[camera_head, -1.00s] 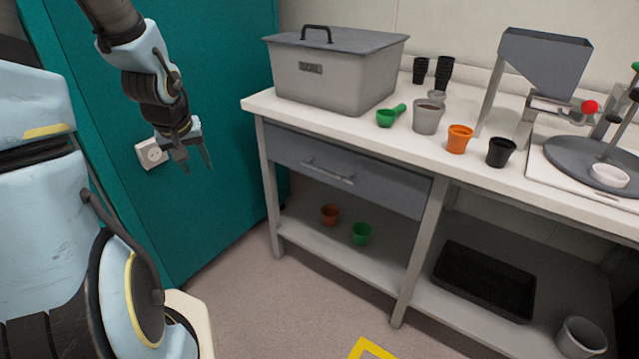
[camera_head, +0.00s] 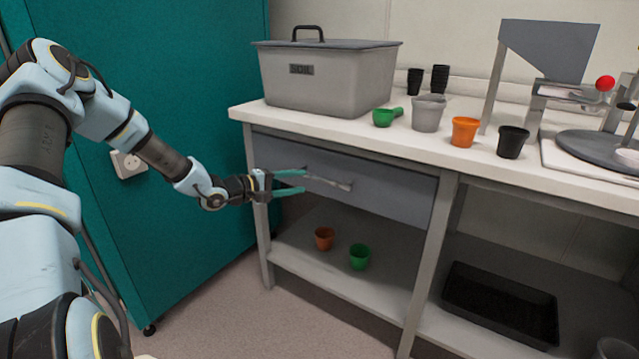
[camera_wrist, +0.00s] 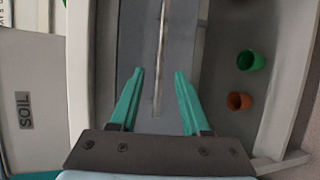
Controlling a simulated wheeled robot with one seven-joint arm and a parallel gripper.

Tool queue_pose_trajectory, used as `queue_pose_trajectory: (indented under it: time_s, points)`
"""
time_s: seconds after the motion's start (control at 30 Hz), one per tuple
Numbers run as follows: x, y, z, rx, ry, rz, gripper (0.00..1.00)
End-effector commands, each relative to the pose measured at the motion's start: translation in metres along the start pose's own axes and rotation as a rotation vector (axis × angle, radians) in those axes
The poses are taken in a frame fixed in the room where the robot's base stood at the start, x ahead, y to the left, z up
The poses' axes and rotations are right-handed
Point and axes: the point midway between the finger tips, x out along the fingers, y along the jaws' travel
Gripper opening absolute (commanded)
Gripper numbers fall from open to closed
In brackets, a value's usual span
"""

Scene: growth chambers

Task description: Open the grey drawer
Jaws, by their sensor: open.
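The grey drawer (camera_head: 395,197) is closed under the left part of the white bench top. Its bar handle (camera_head: 328,182) runs across the middle of the drawer front. My gripper (camera_head: 304,181) is open, with its teal fingers pointing at the drawer front near the handle's left end. In the wrist view, the drawer front (camera_wrist: 138,40) fills the middle, and the handle (camera_wrist: 161,45) runs up between and beyond the fingertips of my gripper (camera_wrist: 159,72). The fingers stand on either side of the handle's line without closing on it.
An orange-brown pot (camera_head: 324,238) and a green pot (camera_head: 359,256) sit on the lower shelf (camera_head: 335,275). A teal cabinet (camera_head: 195,80) stands left.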

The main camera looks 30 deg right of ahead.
Motion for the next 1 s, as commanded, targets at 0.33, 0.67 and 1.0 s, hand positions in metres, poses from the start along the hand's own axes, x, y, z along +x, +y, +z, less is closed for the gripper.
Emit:
queue_pose_trajectory:
  time_s: [0.33,0.67,1.0]
  points:
    - [0.062,-0.001,0.000,0.001,-0.001,-0.002,0.47]
    - [0.079,-0.001,0.000,0.001,0.001,-0.003,0.47]
    - [0.079,-0.001,0.000,0.001,0.001,-0.003,0.28]
